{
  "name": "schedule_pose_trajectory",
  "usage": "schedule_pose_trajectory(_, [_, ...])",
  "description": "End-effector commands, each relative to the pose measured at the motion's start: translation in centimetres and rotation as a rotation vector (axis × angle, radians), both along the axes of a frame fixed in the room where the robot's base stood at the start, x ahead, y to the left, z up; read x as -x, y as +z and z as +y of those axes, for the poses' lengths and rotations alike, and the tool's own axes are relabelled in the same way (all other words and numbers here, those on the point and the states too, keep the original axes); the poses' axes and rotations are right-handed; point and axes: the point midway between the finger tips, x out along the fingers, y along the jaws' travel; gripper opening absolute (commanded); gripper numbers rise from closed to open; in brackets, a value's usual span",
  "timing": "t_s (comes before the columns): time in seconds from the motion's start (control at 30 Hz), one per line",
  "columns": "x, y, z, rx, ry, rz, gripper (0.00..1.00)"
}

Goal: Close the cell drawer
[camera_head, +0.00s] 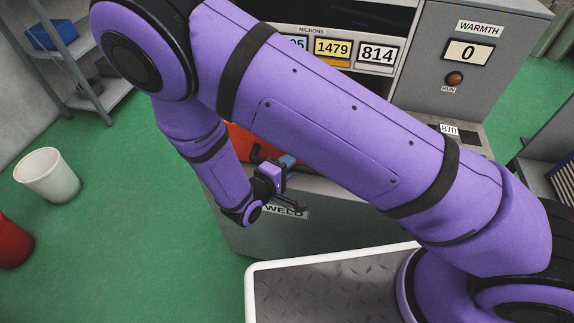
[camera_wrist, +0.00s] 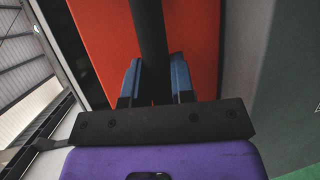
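A red panel (camera_head: 240,143), seemingly the cell drawer, shows at the front of the grey bench, mostly hidden behind my purple arm. It fills much of the wrist view (camera_wrist: 100,40). A black bar handle (camera_wrist: 150,35) runs in front of the red surface. My gripper (camera_head: 287,161) is at this panel. In the wrist view its two blue fingers (camera_wrist: 155,82) stand on either side of the bar, which fills the space between them. How far out the drawer stands is hidden by the arm.
The grey bench front bears a WELD label (camera_head: 287,211). Above are number displays (camera_head: 333,48) and a WARMTH box (camera_head: 468,50) with a RUN button. A white bin (camera_head: 47,175) and a red bin (camera_head: 12,243) stand at left. Green floor between is clear.

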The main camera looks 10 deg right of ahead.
Motion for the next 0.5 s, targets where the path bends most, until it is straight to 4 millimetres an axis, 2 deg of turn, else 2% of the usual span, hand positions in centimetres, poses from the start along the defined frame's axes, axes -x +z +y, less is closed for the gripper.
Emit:
schedule_pose_trajectory(0.03, [0.0,0.0,0.0,0.0,0.0,0.0,0.07])
schedule_pose_trajectory(0.07, [0.0,0.0,0.0,0.0,0.0,0.0,0.0])
schedule_pose_trajectory(0.33, [-0.3,0.0,-0.1,0.0,-0.001,0.0,0.0])
schedule_pose_trajectory(0.5, [-2.0,0.0,-0.7,0.0,-0.002,-0.001,0.0])
